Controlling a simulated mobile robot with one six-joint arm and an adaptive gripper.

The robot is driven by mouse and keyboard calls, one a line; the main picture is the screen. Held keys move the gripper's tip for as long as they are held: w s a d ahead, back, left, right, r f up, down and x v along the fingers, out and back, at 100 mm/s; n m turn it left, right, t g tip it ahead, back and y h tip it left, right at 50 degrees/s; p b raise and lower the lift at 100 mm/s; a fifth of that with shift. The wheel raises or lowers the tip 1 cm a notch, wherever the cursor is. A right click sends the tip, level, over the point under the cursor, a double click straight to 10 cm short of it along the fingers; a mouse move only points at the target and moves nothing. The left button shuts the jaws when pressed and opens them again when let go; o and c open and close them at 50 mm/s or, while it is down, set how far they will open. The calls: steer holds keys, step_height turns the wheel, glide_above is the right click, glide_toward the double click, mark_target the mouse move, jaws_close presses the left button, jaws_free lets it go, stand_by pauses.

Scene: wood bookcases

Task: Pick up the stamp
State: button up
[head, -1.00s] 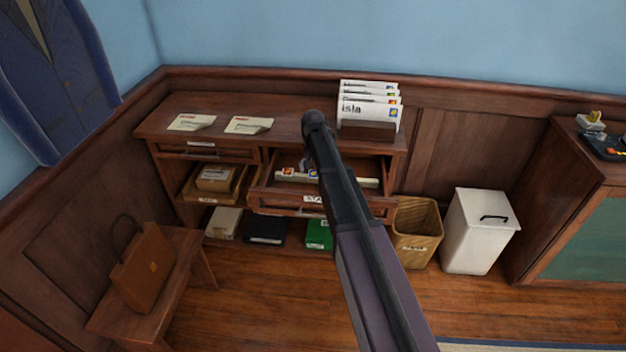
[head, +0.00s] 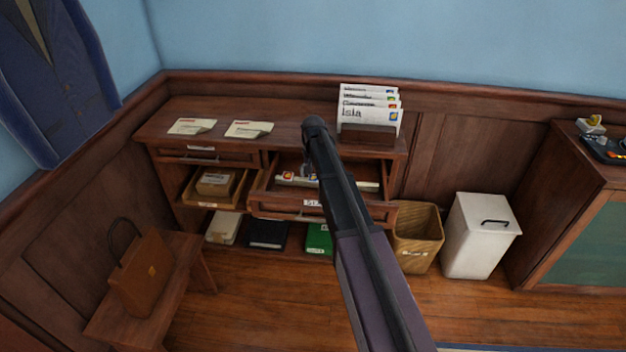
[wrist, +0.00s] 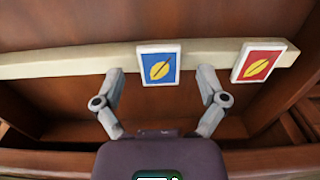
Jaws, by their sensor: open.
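Two stamps lie on a pale strip (wrist: 60,64) in the open drawer. The blue stamp with a yellow feather (wrist: 158,65) is between the two fingers of my gripper (wrist: 160,74) in the wrist view, with gaps on both sides. The red stamp (wrist: 259,62) is to its right, outside the fingers. In the head view the red stamp (head: 288,176) shows left of the blue one (head: 312,176). My gripper is open and empty, and my arm hides much of it in the head view.
The drawer front (head: 285,207) and its side walls are close around my gripper. A rack of envelopes (head: 368,130) stands on the desk top, right of my arm. A wicker basket (head: 417,240) and a white bin (head: 480,238) stand on the floor to the right.

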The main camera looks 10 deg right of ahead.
steer(key=shift+f, duration=0.2)
stand_by(0.3)
steer(key=c, duration=0.8)
